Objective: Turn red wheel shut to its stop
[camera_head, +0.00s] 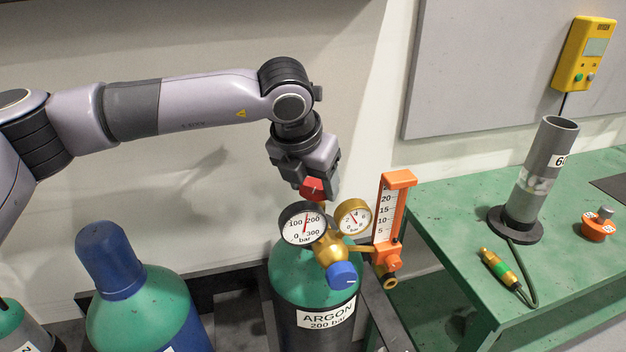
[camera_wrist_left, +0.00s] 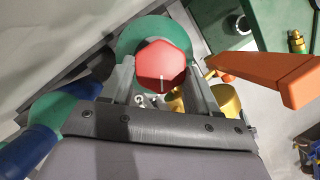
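The red wheel (camera_head: 313,188) sits on top of the green-shouldered argon cylinder (camera_head: 288,270). In the left wrist view the red wheel (camera_wrist_left: 162,62) shows as a six-sided knob with a short white mark at its near edge. My left gripper (camera_head: 314,190) points down over it, one finger on each side. In the left wrist view my left gripper (camera_wrist_left: 162,75) has both fingers against the wheel's sides and looks shut on it. The brass regulator (camera_head: 328,250) with two dials and a blue knob (camera_head: 342,275) is just below. My right gripper is not in view.
An orange flowmeter (camera_head: 392,215) stands close to the right of the wheel. A blue-capped cylinder (camera_head: 145,305) stands to the left. The green bench (camera_head: 460,220) at right holds a grey tube (camera_head: 540,170), a brass-ended torch (camera_head: 497,267) and an orange knob piece (camera_head: 598,228).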

